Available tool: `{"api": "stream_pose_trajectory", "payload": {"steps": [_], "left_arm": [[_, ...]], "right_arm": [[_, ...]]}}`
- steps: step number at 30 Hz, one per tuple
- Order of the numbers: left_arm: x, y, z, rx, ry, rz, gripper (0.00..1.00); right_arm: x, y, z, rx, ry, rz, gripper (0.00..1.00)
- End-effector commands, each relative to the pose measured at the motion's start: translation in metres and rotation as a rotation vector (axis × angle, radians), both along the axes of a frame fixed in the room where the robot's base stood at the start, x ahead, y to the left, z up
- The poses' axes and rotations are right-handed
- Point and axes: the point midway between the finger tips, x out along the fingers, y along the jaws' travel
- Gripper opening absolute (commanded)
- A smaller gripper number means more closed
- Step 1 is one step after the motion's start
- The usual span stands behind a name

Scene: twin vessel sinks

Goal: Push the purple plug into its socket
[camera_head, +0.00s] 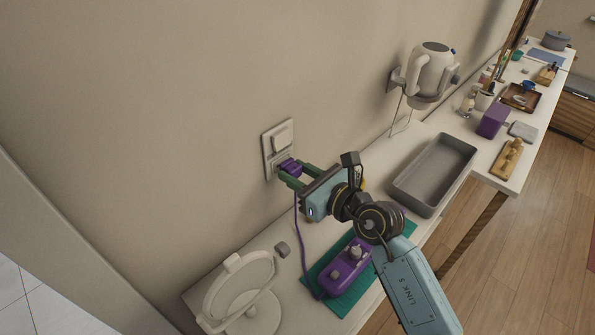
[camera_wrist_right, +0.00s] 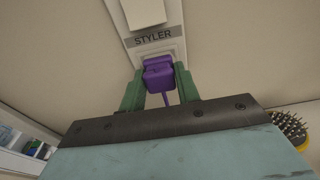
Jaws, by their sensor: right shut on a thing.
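The purple plug (camera_head: 291,167) is between the green fingers of my right gripper (camera_head: 289,175), which is shut on it. In the right wrist view the plug (camera_wrist_right: 159,76) sits between both fingers, right below a label reading STYLER. The white wall plate (camera_head: 272,146) carries a switch and the socket, which the plug covers. The plug is at the plate's lower part; I cannot tell how deep it sits. A purple cord (camera_head: 298,225) hangs from the plug toward a purple device (camera_head: 346,265) on a teal mat (camera_head: 323,268). My left gripper is not in view.
A round white stand (camera_head: 250,311) is at the counter's near left. A grey basin (camera_head: 436,172) lies right of my arm. A white dryer (camera_head: 430,72) hangs on the wall. A purple box (camera_head: 493,120) and other items stand farther along the counter.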

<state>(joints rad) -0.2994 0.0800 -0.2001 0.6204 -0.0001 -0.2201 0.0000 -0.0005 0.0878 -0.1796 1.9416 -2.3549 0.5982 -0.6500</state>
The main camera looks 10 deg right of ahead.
Motion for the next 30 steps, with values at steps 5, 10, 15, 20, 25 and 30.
{"api": "stream_pose_trajectory", "payload": {"steps": [5,10,15,20,25,30], "left_arm": [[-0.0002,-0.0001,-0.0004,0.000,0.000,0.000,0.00],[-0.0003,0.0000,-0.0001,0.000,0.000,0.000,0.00],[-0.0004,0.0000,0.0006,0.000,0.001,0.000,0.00],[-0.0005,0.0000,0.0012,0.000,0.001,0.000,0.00],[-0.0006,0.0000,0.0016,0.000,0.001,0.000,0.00],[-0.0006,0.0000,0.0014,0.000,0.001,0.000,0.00]], "right_arm": [[0.0000,0.0001,-0.0004,0.000,0.000,0.000,0.12],[0.0012,0.0008,-0.0002,0.000,0.000,0.000,0.12],[0.0039,0.0025,-0.0002,0.001,0.001,0.000,0.12],[0.0066,0.0042,-0.0002,0.001,0.001,0.000,0.12],[0.0089,0.0057,-0.0002,0.001,-0.001,0.000,0.34],[0.0086,0.0056,-0.0003,0.000,0.000,0.000,0.57]]}}
